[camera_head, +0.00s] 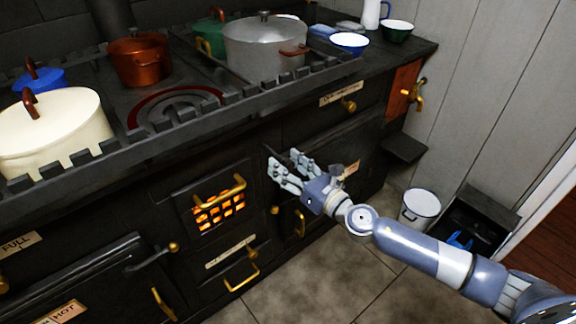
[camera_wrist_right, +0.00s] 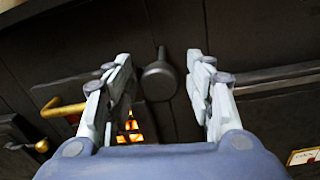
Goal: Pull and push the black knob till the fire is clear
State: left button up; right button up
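The black knob (camera_wrist_right: 159,80) shows in the right wrist view as a dark round disc on the front of the black stove. It stands between the two spread fingers of my right gripper (camera_wrist_right: 160,100), apart from both. In the head view my right gripper (camera_head: 289,170) is open in front of the stove, to the right of the fire grate, and the knob is hard to make out there. The fire (camera_head: 219,212) glows orange behind the grate's bars, and a part of it shows in the right wrist view (camera_wrist_right: 130,131). My left gripper is not in view.
Brass handles (camera_head: 242,275) stick out from the stove front. A cream pot (camera_head: 50,135), a copper pot (camera_head: 139,62) and a large grey pot (camera_head: 264,48) stand on the stove top. A white bucket (camera_head: 420,207) stands on the tiled floor at the right. The floor in front is clear.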

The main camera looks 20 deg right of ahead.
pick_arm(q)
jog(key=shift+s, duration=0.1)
pick_arm(e)
jog(key=v, duration=1.2)
jog(key=shift+c, duration=0.3)
jog(key=c, duration=0.4)
jog(key=shift+s+a+b, duration=0.25)
jog(key=shift+s+b, duration=0.2)
jog(key=shift+b, duration=0.35)
grip_shut()
jog(key=s+f+h+b, duration=0.1)
jog(key=s+h+b, duration=0.1)
jog(key=s+b, duration=0.35)
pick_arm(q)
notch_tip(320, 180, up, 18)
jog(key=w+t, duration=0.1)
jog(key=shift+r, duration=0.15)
pick_arm(e)
jog(key=x, duration=1.4)
jog(key=shift+r+t, duration=0.25)
jog(key=shift+t, duration=0.05)
